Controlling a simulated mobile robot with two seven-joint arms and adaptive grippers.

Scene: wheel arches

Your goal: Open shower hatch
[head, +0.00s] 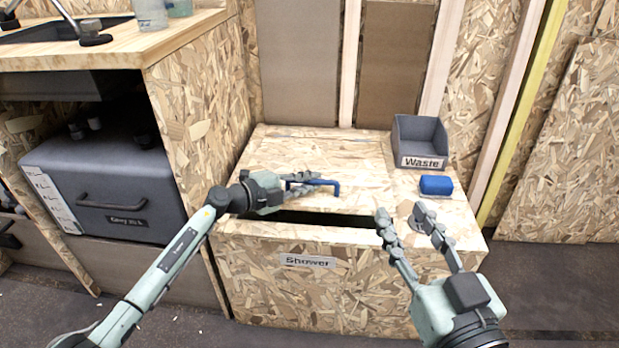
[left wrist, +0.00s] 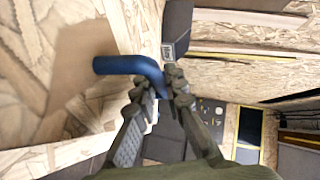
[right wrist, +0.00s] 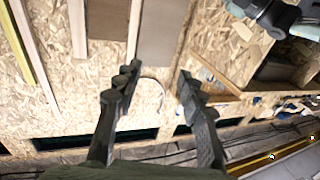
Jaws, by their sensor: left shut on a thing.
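The shower hatch (head: 330,160) is the wooden lid on top of the box labelled "Shower" (head: 320,290). A dark gap shows along its front edge, so the lid is a little raised. A blue handle (head: 318,183) is on the lid; it shows large in the left wrist view (left wrist: 128,66). My left gripper (head: 305,185) is shut on the blue handle. My right gripper (head: 400,212) is open and empty over the front right of the box; in the right wrist view its fingers (right wrist: 155,85) are apart with nothing between them.
A grey bin labelled "Waste" (head: 420,142) and a blue block (head: 436,185) sit on the box top at the right. A wooden counter (head: 130,45) with a grey tank (head: 105,180) below stands at the left. The wall with upright battens (head: 350,60) is behind the box.

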